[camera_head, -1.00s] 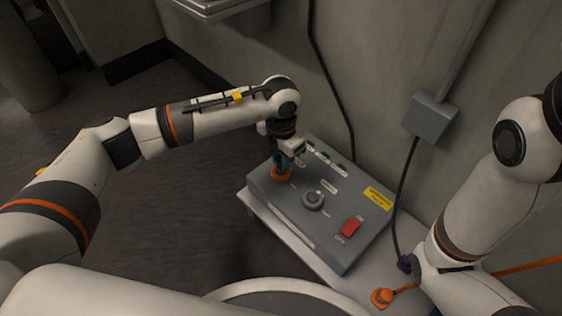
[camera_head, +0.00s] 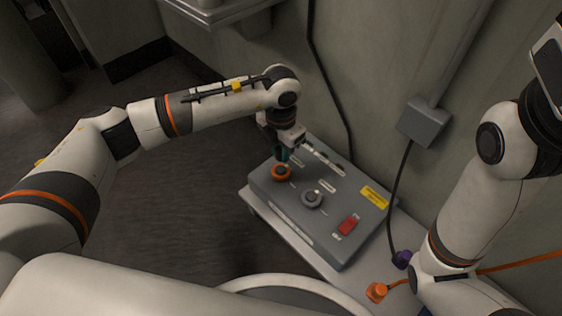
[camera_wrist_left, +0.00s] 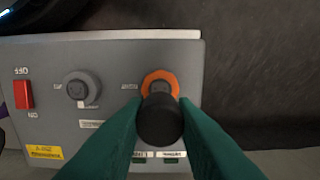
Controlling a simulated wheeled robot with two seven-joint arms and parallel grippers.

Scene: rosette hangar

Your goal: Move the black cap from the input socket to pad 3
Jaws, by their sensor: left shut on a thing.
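My left gripper (camera_head: 283,155) is over the far-left part of the grey box. In the left wrist view its green fingers (camera_wrist_left: 160,135) are shut on the black cap (camera_wrist_left: 159,122). The cap is close to the camera, and the orange-ringed socket (camera_wrist_left: 160,77) shows just beyond it. In the head view the orange ring (camera_head: 281,172) is largely uncovered below the fingers; the cap is hard to make out there. Small dark labelled spots line the box's back edge, partly hidden by the gripper; I cannot tell which mark is pad 3.
The grey box (camera_head: 330,230) carries a grey round knob or socket (camera_head: 312,199), a red switch (camera_head: 347,225) and a yellow label (camera_head: 375,197). A purple plug (camera_head: 402,259) and an orange plug (camera_head: 377,292) sit to its right, near my right arm. The wall rises behind.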

